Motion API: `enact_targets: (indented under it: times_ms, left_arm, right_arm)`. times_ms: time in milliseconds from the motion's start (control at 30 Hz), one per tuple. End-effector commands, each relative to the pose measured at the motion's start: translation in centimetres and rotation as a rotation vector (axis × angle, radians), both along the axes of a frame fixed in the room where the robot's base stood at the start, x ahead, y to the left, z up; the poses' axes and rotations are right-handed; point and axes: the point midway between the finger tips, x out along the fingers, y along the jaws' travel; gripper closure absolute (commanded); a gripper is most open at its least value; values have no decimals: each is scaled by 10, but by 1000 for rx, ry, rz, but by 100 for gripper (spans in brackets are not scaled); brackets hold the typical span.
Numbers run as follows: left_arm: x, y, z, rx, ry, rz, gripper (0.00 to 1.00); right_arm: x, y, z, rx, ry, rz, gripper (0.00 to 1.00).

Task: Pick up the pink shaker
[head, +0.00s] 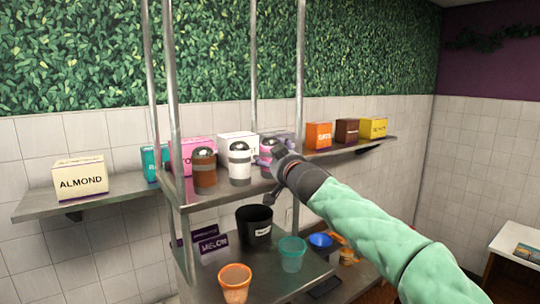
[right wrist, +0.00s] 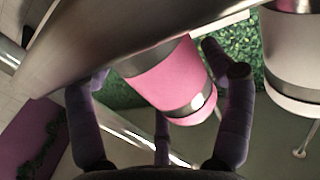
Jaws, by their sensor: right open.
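The pink shaker (head: 266,146) stands on the metal shelf, to the right of the white shaker (head: 239,164) and the brown shaker (head: 204,170). My right gripper (head: 271,161) is at it and hides part of it. In the right wrist view, the pink shaker (right wrist: 172,80) with its metal band lies between the spread purple fingers of the right gripper (right wrist: 160,78). The fingers are open, with a gap visible on the right side; whether the left finger touches is unclear. My left gripper is in neither view.
The white shaker (right wrist: 291,60) is close on the right in the wrist view. Metal posts (head: 300,75) rise from the shelf unit. Topping boxes such as the almond box (head: 80,178) line the wall shelf. A black bin (head: 255,224) and coloured cups (head: 235,283) sit below.

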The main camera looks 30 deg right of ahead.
Motion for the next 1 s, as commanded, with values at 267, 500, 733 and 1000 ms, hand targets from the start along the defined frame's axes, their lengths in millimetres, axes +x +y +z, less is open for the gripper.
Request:
enact_targets:
  times_ms: [267,500,733,1000]
  left_arm:
    - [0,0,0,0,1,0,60]
    - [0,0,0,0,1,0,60]
    - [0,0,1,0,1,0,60]
    - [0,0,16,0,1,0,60]
  right_arm:
    - [1,-1,1,0,-2,-1,22]
    - [1,-1,1,0,-2,-1,62]
    - [2,-1,1,0,-1,-1,63]
    - [1,-1,24,-1,-3,-1,63]
